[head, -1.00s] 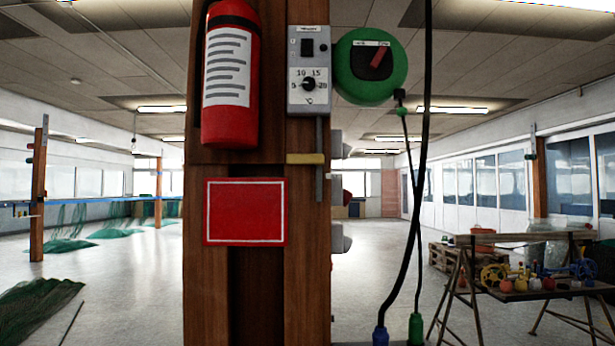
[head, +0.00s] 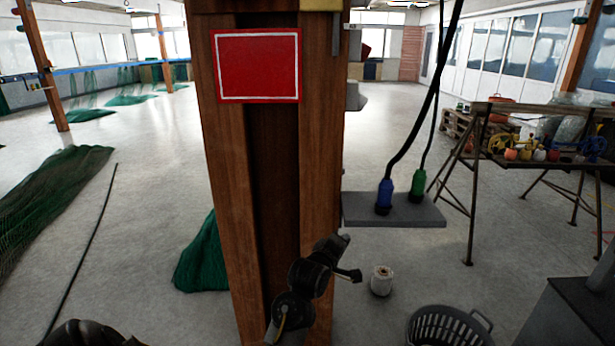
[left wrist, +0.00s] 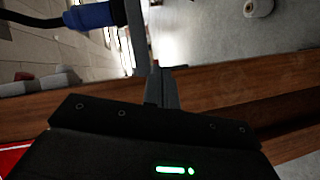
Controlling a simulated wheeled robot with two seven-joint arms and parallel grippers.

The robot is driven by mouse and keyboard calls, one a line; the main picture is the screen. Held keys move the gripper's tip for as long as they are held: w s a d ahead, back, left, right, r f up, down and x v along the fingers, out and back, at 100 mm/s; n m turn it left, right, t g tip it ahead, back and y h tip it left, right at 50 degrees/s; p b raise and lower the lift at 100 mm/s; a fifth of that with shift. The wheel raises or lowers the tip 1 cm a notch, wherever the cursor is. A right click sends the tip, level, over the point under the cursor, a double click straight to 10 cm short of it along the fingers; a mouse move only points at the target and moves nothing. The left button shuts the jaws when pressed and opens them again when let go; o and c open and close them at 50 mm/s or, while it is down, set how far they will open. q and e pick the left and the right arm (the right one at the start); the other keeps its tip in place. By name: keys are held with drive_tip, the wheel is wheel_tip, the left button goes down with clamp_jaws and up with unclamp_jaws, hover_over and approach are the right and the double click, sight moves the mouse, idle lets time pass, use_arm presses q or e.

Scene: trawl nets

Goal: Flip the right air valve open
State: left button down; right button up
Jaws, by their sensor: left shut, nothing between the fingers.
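A blue fitting (head: 385,196) and, to its right, a green fitting (head: 418,184) stand on a small grey shelf (head: 400,210) beside the wooden post, with black lines running up from them. I cannot make out a valve lever on either one. My left gripper (head: 354,275) is in front of the lower post, below the shelf, pointing right. It is shut and empty, and apart from both fittings. In the left wrist view its closed fingers (left wrist: 160,88) cross the post's edge, and the blue fitting (left wrist: 92,15) shows at upper left. My right gripper is not in view.
The wooden post (head: 225,180) carries a red panel (head: 257,65). A white spool (head: 381,280) and a grey basket (head: 448,328) are on the floor at right. A trestle table (head: 540,112) stands further right. Green netting (head: 205,258) lies behind the post.

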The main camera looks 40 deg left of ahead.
sight(321, 5)
use_arm(q)
drive_tip(key=a+r+n+t+y, duration=0.2)
drive_tip(key=a+r+n+y, duration=0.2)
drive_tip(key=r+n, duration=0.5)
drive_tip(key=a+r+n+t+y, duration=0.2)
drive_tip(key=r+n, duration=0.7)
drive_tip(key=r, duration=1)
drive_tip(key=s+a+r+n+t+y, duration=0.1)
drive_tip(key=a+r+n+y, duration=0.5)
drive_tip(key=r, duration=0.9)
drive_tip(key=n+y, duration=0.1)
drive_tip(key=n, duration=0.2)
drive_tip(key=shift+t+y, duration=0.3)
drive_tip(key=shift+t, duration=0.1)
drive_tip(key=shift+s+r, duration=0.1)
drive_tip(key=shift+r, duration=0.05)
drive_tip(key=p+x, duration=0.2)
drive_tip(key=x, duration=0.2)
drive_tip(key=s+r+p+x, duration=0.1)
drive_tip(key=p+x, duration=0.2)
drive_tip(key=x, duration=0.1)
drive_tip(key=d+r+p+x, duration=0.1)
drive_tip(key=p+x, duration=0.2)
drive_tip(key=x, duration=0.1)
drive_tip(key=shift+a+r, duration=0.1)
drive_tip(key=shift+r, duration=0.15)
drive_tip(key=shift+r+m+t+h, duration=0.1)
drive_tip(key=shift+m+t+h, duration=0.2)
drive_tip(key=shift+h, duration=0.1)
